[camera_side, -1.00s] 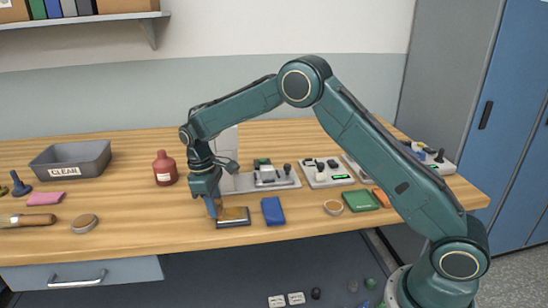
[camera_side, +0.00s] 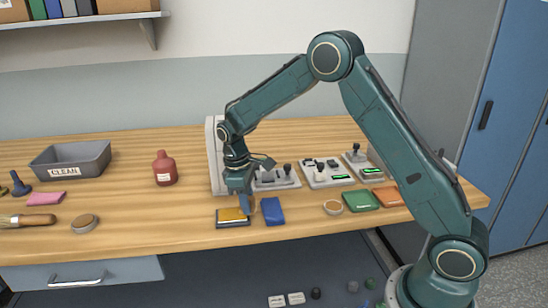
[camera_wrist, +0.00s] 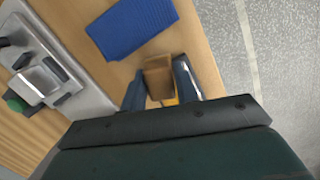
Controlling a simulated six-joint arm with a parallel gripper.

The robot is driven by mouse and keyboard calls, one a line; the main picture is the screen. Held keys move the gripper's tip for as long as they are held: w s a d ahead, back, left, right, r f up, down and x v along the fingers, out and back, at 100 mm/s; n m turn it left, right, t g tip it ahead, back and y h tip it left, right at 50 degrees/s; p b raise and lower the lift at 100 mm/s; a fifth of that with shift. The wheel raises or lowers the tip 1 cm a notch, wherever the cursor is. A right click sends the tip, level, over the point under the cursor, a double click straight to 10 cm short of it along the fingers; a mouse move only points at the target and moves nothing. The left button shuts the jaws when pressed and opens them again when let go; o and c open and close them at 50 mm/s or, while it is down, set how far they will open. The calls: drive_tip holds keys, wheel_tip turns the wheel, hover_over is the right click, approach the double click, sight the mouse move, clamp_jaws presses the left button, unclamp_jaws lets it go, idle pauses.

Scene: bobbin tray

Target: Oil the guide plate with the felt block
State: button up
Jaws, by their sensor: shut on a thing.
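The guide plate (camera_side: 232,216) is a small dark-rimmed slab with a yellow top, lying near the front of the bench. A strip of its yellow (camera_wrist: 169,102) shows between my fingers in the wrist view. My gripper (camera_side: 245,203) is at the right end of the plate, pointing down. In the wrist view my gripper (camera_wrist: 160,86) is shut on a brown felt block (camera_wrist: 157,77), held between both fingers. The block is low over the plate's right end; whether it touches the plate I cannot tell.
Grey fixtures with knobs (camera_side: 277,179) stand behind. A red bottle (camera_side: 164,170) and a grey bin (camera_side: 70,160) are at left. The bench front edge is near.

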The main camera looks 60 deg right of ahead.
sight(218, 217)
drive_tip(key=shift+s+a, duration=0.15)
drive_tip(key=shift+s, duration=0.15)
drive_tip(key=shift+w+a, duration=0.2)
drive_tip(key=shift+a, duration=0.05)
drive_tip(key=shift+w+a, duration=2.95)
drive_tip(key=shift+s+d, duration=2.95)
drive_tip(key=shift+s+d+r, duration=0.1)
drive_tip(key=shift+r, duration=0.5)
drive_tip(key=shift+s+d+r, duration=0.1)
drive_tip(key=shift+r, duration=3.35)
